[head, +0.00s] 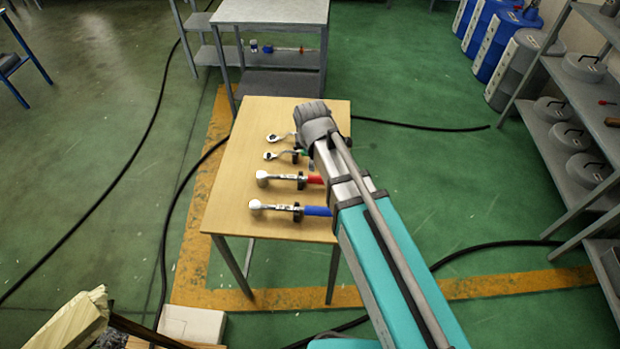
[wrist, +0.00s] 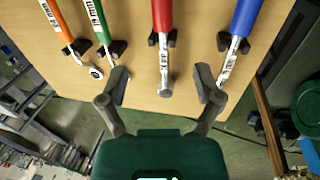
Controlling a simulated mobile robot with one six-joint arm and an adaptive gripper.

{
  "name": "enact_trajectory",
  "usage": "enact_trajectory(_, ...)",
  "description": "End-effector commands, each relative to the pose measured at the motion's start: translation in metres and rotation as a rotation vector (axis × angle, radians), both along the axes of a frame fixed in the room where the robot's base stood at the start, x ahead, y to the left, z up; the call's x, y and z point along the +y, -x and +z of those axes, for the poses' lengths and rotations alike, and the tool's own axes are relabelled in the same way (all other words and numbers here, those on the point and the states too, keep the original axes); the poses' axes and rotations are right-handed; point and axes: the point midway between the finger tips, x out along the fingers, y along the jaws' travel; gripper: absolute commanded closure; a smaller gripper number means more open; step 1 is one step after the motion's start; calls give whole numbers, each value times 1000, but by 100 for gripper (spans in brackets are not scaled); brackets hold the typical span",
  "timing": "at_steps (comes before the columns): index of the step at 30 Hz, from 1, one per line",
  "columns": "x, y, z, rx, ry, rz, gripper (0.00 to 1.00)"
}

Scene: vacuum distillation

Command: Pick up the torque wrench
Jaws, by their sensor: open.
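Tools lie side by side on the wooden table (head: 235,200), resting in small black holders. One has a red handle (head: 314,180) and a silver shaft with a round head; it also shows in the wrist view (wrist: 162,40). A similar one has a blue handle (head: 317,211). Two slimmer wrenches have a green handle (wrist: 92,18) and an orange handle (wrist: 56,20). I cannot tell which one is the torque wrench. My gripper (wrist: 162,78) is open above the table, its fingers on either side of the red tool's head end, apparently empty. In the head view my arm hides parts of the handles.
A grey metal shelf cart (head: 272,12) stands behind the table. Grey shelves with round weights (head: 583,66) and blue drums (head: 495,45) are at the right. Black cables (head: 166,230) run over the green floor. A wooden piece (head: 70,325) is at lower left.

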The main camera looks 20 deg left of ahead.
Motion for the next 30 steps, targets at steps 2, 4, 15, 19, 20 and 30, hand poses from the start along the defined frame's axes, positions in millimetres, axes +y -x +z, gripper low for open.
enact_trajectory(2, 4, 3, 0, 3, -3, 3, 17)
enact_trajectory(4, 6, 4, 0, 3, -3, 6, 17)
enact_trajectory(15, 11, 7, -5, 2, -2, 18, 17)
enact_trajectory(19, 12, 5, -12, 1, -1, 18, 17)
enact_trajectory(20, 12, 5, -15, 1, -1, 18, 17)
enact_trajectory(30, 13, 0, -42, 0, -1, 19, 17)
